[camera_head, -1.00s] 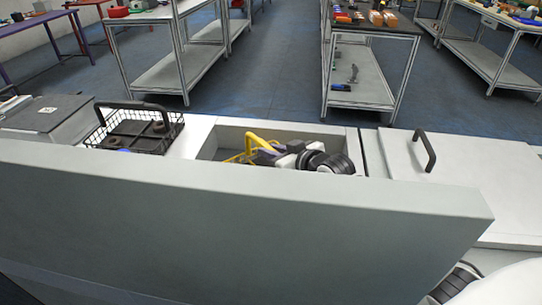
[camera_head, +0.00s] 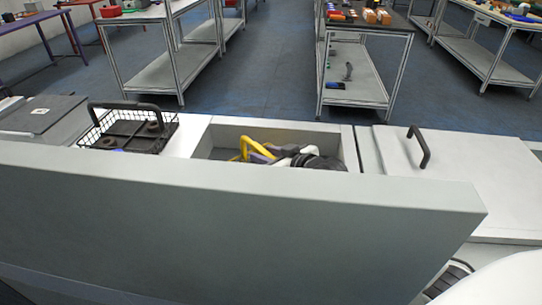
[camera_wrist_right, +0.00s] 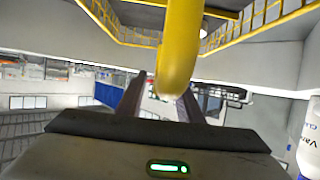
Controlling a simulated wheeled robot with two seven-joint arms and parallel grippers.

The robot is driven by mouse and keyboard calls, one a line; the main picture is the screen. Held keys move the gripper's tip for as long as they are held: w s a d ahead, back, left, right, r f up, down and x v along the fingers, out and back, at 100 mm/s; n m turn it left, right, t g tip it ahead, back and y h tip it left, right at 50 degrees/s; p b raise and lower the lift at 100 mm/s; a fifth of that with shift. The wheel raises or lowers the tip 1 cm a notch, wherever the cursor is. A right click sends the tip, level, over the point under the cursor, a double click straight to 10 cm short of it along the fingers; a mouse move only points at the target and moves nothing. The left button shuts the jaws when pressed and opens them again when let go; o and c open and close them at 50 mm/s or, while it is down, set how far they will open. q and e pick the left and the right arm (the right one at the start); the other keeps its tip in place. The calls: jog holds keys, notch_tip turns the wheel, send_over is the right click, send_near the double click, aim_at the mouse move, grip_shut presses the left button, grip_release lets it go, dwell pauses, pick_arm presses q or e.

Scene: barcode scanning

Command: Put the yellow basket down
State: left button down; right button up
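The yellow basket (camera_head: 243,149) shows only as a bit of its yellow handle inside a grey-walled recess in the head view; a tall grey panel hides the rest. In the right wrist view its thick yellow handle (camera_wrist_right: 180,45) comes between my fingers, with yellow wire rims above. My right gripper (camera_head: 272,153) is at the handle in the recess, and its fingers (camera_wrist_right: 165,100) appear closed around the handle. Whether the basket touches the bottom is hidden. My left gripper is not in view.
A grey lid (camera_head: 465,165) with a black handle lies to the right. The grey panel (camera_head: 230,215) stands in front. A white bottle (camera_wrist_right: 309,140) is at the right wrist view's edge.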

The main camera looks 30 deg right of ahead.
jog(key=v, duration=1.2)
jog(key=shift+r, duration=0.1)
